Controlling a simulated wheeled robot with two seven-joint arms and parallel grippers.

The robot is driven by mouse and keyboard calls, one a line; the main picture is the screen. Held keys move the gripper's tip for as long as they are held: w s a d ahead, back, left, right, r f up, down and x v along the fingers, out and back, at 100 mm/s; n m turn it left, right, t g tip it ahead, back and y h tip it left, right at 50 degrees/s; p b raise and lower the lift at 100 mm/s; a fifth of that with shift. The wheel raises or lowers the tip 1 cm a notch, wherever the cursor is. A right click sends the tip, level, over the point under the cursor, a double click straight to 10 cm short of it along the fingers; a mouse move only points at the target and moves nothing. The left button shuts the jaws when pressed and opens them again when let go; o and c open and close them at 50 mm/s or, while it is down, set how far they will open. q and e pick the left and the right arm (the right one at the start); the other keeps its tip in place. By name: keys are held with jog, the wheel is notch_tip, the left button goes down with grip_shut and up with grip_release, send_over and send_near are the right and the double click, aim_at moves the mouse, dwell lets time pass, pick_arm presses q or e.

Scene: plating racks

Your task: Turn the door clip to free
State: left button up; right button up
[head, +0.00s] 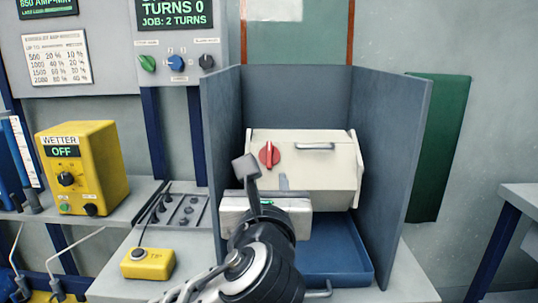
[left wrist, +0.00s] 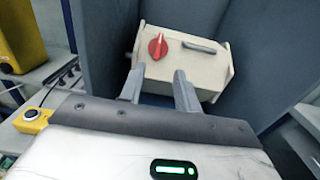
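The door clip is a red round knob (head: 269,155) with a raised grip bar standing near upright. It is on the left part of the front of a cream box (head: 330,175), left of a metal handle (head: 315,147). In the left wrist view the red knob (left wrist: 157,46) is ahead of the fingers, its bar slightly tilted. My left gripper (head: 264,174) is in front of the box, just below the knob. Its fingers (left wrist: 156,80) are apart with nothing between them, and a gap separates them from the knob. My right gripper is in neither view.
Grey panels (head: 393,140) wall in the box at both sides and back. A blue tray (head: 362,262) lies below it. A yellow push-button box (head: 148,264) and a yellow wetter unit (head: 82,165) reading OFF stand left. A control panel above reads TURNS 0.

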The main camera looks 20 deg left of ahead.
aim_at(269, 148)
pick_arm(q)
jog(key=x, duration=1.5)
jog(key=shift+w+f+b, duration=0.1)
jog(key=shift+w+b, duration=0.05)
jog(key=shift+b, duration=0.15)
grip_shut()
